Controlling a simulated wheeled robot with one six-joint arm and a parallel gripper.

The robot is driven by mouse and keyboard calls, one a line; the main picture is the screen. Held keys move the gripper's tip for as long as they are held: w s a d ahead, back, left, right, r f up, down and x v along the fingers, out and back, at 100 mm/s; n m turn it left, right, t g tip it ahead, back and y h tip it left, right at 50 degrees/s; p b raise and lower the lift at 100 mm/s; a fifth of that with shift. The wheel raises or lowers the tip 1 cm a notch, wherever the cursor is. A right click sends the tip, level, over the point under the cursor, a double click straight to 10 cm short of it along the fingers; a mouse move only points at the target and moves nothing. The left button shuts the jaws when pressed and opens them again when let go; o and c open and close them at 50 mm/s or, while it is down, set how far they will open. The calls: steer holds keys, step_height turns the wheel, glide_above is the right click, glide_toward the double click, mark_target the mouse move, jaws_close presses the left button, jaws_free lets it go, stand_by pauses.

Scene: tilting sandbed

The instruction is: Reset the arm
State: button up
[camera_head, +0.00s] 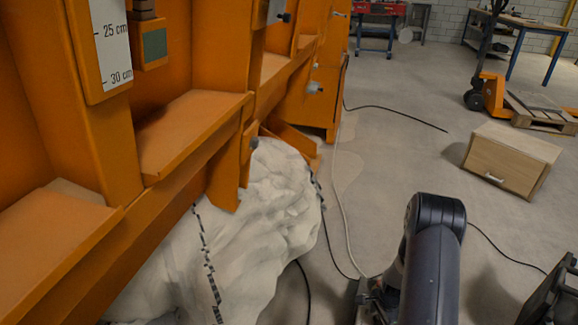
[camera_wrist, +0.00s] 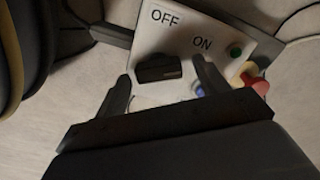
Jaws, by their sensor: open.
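My arm (camera_head: 434,250) shows at the lower right of the head view, dark grey and reaching down towards the floor. My gripper (camera_wrist: 161,68) is open in the wrist view, with its two dark fingers apart and nothing held. A pale control panel (camera_wrist: 178,20) marked OFF and ON lies just beyond the fingertips. A black switch knob (camera_wrist: 158,68) on the panel appears between the fingers; I cannot tell whether they touch it. A green button (camera_wrist: 236,52), a red knob (camera_wrist: 260,85) and a blue part (camera_wrist: 200,90) show right of the knob.
A large orange machine (camera_head: 190,120) fills the left of the head view, with a white sack-like mass (camera_head: 255,215) below it. Cables (camera_head: 338,180) run over the floor. A wooden cabinet (camera_head: 510,160) and a pallet jack (camera_head: 492,95) stand right. The middle floor is mostly clear.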

steer(key=n+p, duration=0.2)
steer(key=n, duration=0.3)
steer(key=shift+r+n, duration=0.1)
steer(key=shift+n, duration=0.2)
steer(key=n+p, duration=0.2)
steer(key=n, duration=0.2)
steer(key=shift+a+n+p, duration=0.1)
steer(key=shift+n+p, duration=0.2)
steer(key=shift+r+n, duration=0.15)
steer(key=shift+n, duration=0.25)
step_height(320, 180, up, 9)
steer(key=p, duration=0.3)
steer(key=shift+r, duration=0.1)
